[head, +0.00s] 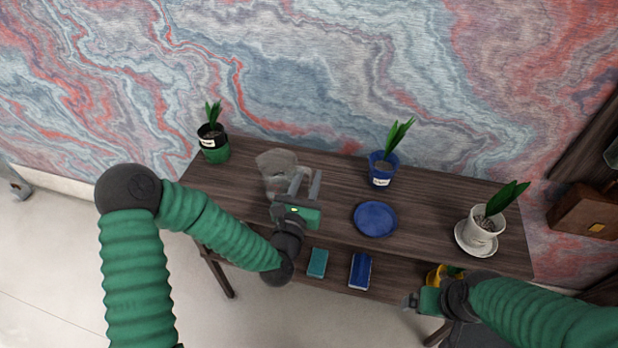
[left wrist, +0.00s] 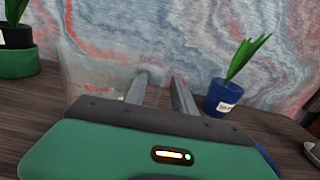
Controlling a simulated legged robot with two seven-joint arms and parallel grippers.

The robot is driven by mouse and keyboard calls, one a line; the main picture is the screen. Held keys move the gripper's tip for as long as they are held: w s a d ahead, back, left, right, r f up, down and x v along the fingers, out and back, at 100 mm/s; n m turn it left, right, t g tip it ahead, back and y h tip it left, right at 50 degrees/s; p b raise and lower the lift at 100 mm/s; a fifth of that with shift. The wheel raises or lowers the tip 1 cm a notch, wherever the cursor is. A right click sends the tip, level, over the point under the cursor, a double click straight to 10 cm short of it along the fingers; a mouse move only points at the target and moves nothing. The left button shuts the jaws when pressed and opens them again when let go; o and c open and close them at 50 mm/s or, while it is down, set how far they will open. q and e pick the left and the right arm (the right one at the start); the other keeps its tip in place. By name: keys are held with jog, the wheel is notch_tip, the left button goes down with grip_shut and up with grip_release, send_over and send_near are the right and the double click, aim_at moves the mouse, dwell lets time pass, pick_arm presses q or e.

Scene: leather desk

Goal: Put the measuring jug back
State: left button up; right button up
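The clear measuring jug (head: 275,166) stands on the dark wooden desk, toward the back and left of centre. In the left wrist view the jug (left wrist: 90,75) shows faint red markings, left of the fingers and partly hidden behind the gripper body. My left gripper (head: 305,183) is over the desk just in front and right of the jug. Its two fingers (left wrist: 160,90) are apart with nothing between them. My right gripper (head: 410,300) is low at the front right of the desk; its fingers are too small to read.
On the desk (head: 335,180) stand a green-potted plant (head: 214,150), a blue-potted plant (head: 382,170), a blue plate (head: 375,219) and a white-potted plant (head: 482,228) on a saucer. Below are a teal item (head: 318,262), a blue item (head: 360,270) and a yellow object (head: 438,275).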

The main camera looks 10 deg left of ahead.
pick_arm(q)
jog(key=shift+w+a+f, duration=0.2)
jog(key=shift+w, duration=0.05)
jog(key=s, duration=0.5)
jog(key=shift+d, duration=0.25)
jog(key=s+p, duration=0.7)
jog(key=shift+a+p, duration=0.3)
